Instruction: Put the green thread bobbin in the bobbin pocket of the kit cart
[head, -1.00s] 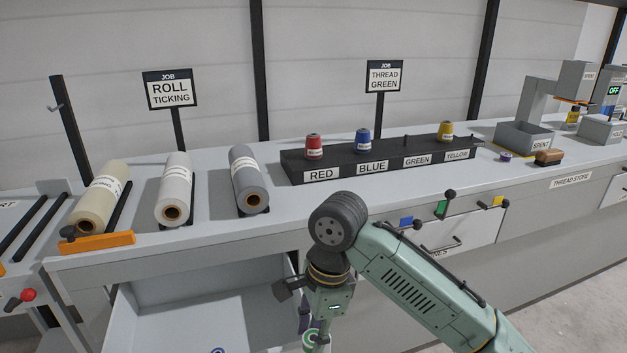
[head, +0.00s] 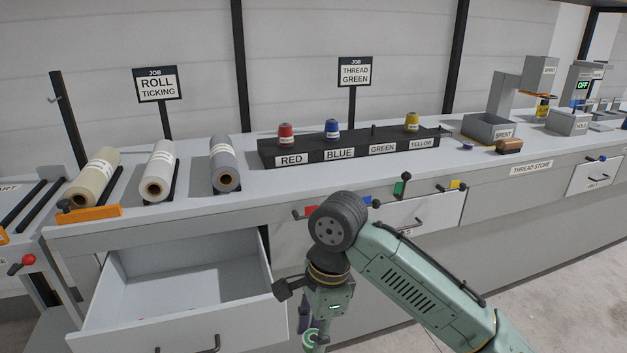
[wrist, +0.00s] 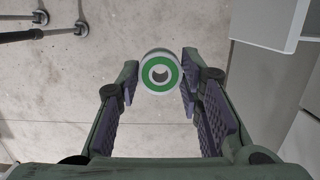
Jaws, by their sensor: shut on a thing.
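The green thread bobbin (wrist: 160,72), a white-rimmed spool with a green ring and a hollow core, sits between the fingertips of my gripper (wrist: 158,78) in the wrist view. My gripper is shut on it, with bare floor below. In the head view the gripper hangs at the bottom centre, low in front of the counter, mostly behind my wrist. A cart-like unit (head: 12,212) stands at the far left edge, its label cut off to "ART". I cannot make out the bobbin pocket.
An open drawer (head: 190,322) juts out left of my arm. The counter holds three fabric rolls (head: 157,172) and a thread rack (head: 270,152) with red, blue and yellow spools; its green place is empty. Floor is free at the lower right.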

